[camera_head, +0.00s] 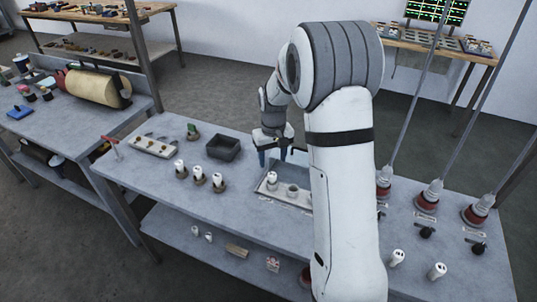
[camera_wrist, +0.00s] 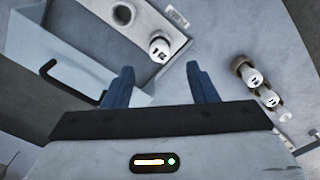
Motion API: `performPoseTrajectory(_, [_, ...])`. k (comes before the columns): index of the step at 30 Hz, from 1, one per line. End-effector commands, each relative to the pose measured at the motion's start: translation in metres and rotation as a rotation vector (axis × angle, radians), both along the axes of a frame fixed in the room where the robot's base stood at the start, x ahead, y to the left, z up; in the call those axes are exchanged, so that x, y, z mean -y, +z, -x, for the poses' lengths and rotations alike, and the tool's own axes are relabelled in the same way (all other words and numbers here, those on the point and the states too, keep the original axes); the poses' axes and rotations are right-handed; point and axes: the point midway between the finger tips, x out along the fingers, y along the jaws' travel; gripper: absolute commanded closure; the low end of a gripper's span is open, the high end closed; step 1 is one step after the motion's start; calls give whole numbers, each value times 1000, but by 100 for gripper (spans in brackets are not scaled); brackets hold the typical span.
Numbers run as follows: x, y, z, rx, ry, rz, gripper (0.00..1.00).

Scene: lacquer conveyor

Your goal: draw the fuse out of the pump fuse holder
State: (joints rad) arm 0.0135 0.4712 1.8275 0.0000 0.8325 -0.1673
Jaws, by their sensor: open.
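A pale holder panel (camera_head: 296,197) lies on the grey bench in front of my gripper (camera_head: 273,159). A white capped fuse (camera_head: 271,179) stands upright in its left end, with an open round socket (camera_head: 293,190) to its right. In the wrist view the fuse (camera_wrist: 160,49) shows dark marks on its cap, just beyond and between the fingertips of my gripper (camera_wrist: 160,70); the socket (camera_wrist: 123,14) is up and left of it. My gripper's blue fingers are apart and empty, above and behind the panel. I cannot read which holder is labelled pump.
Several white fuses in brown bases (camera_head: 198,173) stand left of the panel. A dark tray (camera_head: 224,148) is behind them. In the wrist view a pale lid with a black handle (camera_wrist: 72,85) lies left of my fingers. Red-based posts (camera_head: 428,198) stand at right.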

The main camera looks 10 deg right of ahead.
Motion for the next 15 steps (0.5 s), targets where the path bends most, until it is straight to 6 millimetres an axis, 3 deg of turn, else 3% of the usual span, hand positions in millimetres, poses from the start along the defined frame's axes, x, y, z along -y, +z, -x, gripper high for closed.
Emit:
performPoseTrajectory(8, [0,-27,-8,-14,6,0,48])
performPoseTrajectory(15, [1,-63,-8,-14,5,0,48])
